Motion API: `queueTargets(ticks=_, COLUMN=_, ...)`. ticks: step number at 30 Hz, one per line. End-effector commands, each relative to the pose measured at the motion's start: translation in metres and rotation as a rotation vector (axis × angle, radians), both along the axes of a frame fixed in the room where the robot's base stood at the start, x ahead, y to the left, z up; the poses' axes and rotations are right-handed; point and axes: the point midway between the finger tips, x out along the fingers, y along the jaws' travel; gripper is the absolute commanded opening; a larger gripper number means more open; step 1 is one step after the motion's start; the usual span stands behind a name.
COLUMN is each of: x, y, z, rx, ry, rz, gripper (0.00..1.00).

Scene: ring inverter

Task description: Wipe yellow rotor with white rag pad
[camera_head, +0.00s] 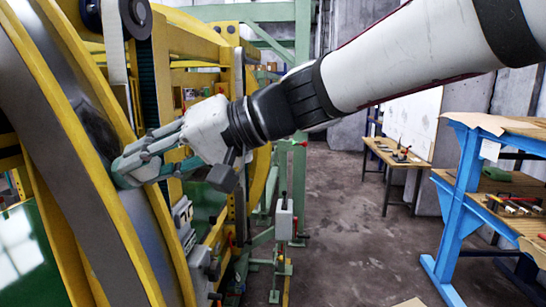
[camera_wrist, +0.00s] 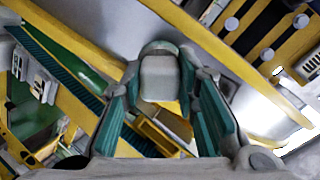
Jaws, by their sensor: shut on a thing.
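The yellow rotor (camera_head: 75,155) is a large curved ring with yellow rims and a grey metal band between them, filling the left of the head view. A dark smudge (camera_head: 95,130) shows on the band. My gripper (camera_head: 122,172) reaches the band from the right, just below the smudge. In the wrist view my gripper (camera_wrist: 160,85) is shut on a whitish block, the white rag pad (camera_wrist: 159,78), between its teal fingers. The grey band (camera_wrist: 205,45) lies behind the pad there. Fingers hide the pad in the head view; contact with the band cannot be told.
Yellow and green machine framing (camera_head: 235,90) stands close behind and below my gripper. A blue workbench (camera_head: 465,180) with tools is at right, and a wooden table (camera_head: 400,155) stands farther back. The floor (camera_head: 340,220) between machine and benches is mostly clear.

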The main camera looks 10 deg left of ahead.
Motion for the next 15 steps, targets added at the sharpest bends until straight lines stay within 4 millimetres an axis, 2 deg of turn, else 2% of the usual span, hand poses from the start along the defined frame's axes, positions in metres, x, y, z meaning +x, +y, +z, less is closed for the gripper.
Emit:
queueTargets(ticks=7, x=0.0, y=0.003, z=0.001, rx=0.001, ry=-0.001, rz=0.0, gripper=0.06)
queueTargets(ticks=15, x=-0.002, y=0.009, z=0.022, rx=0.002, ry=-0.002, rz=0.0, gripper=0.06)
